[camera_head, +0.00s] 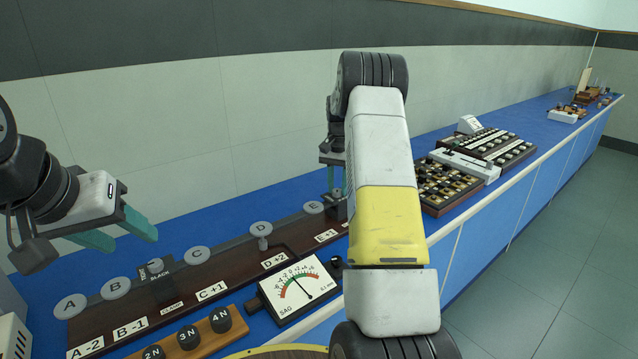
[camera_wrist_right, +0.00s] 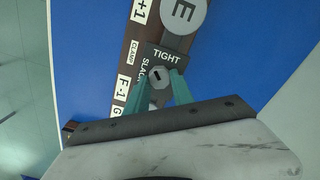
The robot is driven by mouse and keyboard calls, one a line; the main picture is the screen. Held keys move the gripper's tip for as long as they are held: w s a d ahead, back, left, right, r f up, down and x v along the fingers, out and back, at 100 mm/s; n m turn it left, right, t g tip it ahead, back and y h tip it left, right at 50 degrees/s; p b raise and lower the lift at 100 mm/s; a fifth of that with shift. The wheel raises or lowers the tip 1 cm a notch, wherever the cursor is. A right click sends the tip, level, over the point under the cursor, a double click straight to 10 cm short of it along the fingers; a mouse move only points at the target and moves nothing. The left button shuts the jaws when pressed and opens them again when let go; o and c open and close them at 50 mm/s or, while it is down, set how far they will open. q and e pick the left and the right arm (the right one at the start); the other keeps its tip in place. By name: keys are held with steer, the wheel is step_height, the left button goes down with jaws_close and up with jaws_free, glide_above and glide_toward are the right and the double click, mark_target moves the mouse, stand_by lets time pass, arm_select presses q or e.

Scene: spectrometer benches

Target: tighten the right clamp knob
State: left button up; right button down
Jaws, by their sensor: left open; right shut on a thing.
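The right clamp knob (camera_wrist_right: 160,77) is a small grey knob with a dark mark, on a dark clamp block (camera_wrist_right: 176,56) lettered TIGHT and SLACK. Which word the mark points to is hard to tell. My right gripper (camera_wrist_right: 163,88) is shut on the knob, with a teal finger on either side of it. In the head view my right gripper (camera_head: 337,187) reaches down at the far end of the dark rail (camera_head: 225,263), and my arm hides part of this clamp. My left gripper (camera_head: 130,238) is open and empty above the rail's left end.
Lettered discs, such as disc E (camera_head: 313,207), line the rail. The left clamp (camera_head: 153,270) sits between discs B and C. A SAG meter (camera_head: 296,287) and a wooden weight block (camera_head: 188,338) stand in front. Switch boxes (camera_head: 490,147) stand further along the blue bench (camera_head: 540,133).

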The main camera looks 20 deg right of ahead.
mark_target(338, 189)
steer(key=m, duration=0.4)
steer(key=shift+m, duration=2.3)
steer(key=c, duration=1.1)
jaws_free()
steer(key=shift+s, duration=0.1)
step_height(338, 189, up, 7)
steer(key=shift+f, duration=0.15)
steer(key=shift+r, duration=0.6)
